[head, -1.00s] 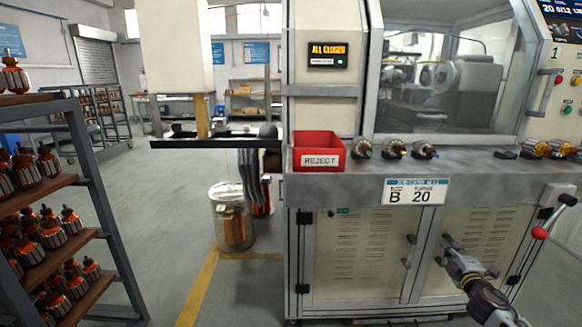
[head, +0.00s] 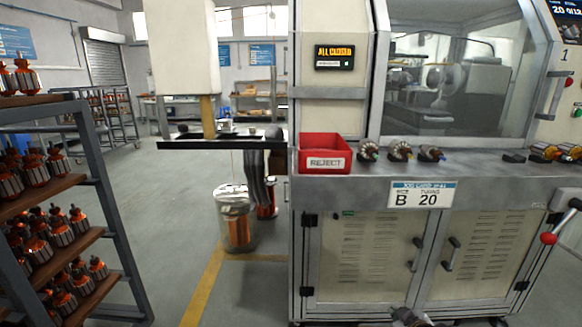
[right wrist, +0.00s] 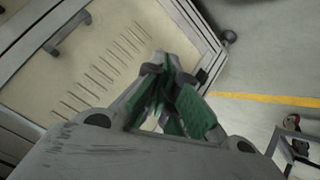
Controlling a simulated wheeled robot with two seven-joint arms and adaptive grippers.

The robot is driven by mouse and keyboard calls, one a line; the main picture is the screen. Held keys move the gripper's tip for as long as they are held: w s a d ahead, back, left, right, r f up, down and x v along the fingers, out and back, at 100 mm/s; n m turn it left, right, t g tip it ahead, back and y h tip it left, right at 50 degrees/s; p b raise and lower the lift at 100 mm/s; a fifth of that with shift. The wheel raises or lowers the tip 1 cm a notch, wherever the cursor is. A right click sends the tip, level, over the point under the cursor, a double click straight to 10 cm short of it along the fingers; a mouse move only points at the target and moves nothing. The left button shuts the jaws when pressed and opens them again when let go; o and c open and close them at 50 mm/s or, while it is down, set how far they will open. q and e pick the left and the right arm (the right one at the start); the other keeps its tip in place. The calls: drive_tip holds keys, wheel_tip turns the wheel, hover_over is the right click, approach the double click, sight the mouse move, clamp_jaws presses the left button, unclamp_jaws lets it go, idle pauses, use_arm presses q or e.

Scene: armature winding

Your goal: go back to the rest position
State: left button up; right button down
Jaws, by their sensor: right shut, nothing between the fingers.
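My right gripper (head: 408,318) shows only at the bottom edge of the head view, low in front of the machine's cabinet doors (head: 360,258). In the right wrist view my right gripper (right wrist: 172,92) has its green-padded fingers drawn together with nothing held. It points toward the floor beside the cabinet and touches nothing that I can see. My left gripper is not in view.
A red reject bin (head: 325,160) and several armatures (head: 400,151) sit on the machine's ledge. A red-knobbed lever (head: 549,238) sticks out at the right. A shelf rack (head: 100,190) of armatures stands left.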

drive_tip(key=s+a+f+m+g+y, duration=0.2)
drive_tip(key=s+a+f+y, duration=0.3)
drive_tip(key=s+a, duration=0.8)
use_arm(q)
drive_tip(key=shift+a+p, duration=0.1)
drive_tip(key=shift+p, duration=0.35)
use_arm(e)
drive_tip(key=s+a+f+m+g, duration=0.1)
drive_tip(key=s+a+f, duration=0.3)
drive_tip(key=s+f, duration=0.4)
drive_tip(key=shift+s+a+g+h, duration=0.3)
drive_tip(key=shift+s+g, duration=0.5)
drive_tip(key=shift+s, duration=0.3)
use_arm(q)
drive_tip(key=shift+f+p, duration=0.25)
drive_tip(key=shift+p, duration=0.25)
use_arm(e)
drive_tip(key=shift+d+f, duration=0.1)
drive_tip(key=shift+f, duration=0.15)
use_arm(q)
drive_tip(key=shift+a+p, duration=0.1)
drive_tip(key=shift+p, duration=0.2)
use_arm(e)
drive_tip(key=shift+f, duration=0.1)
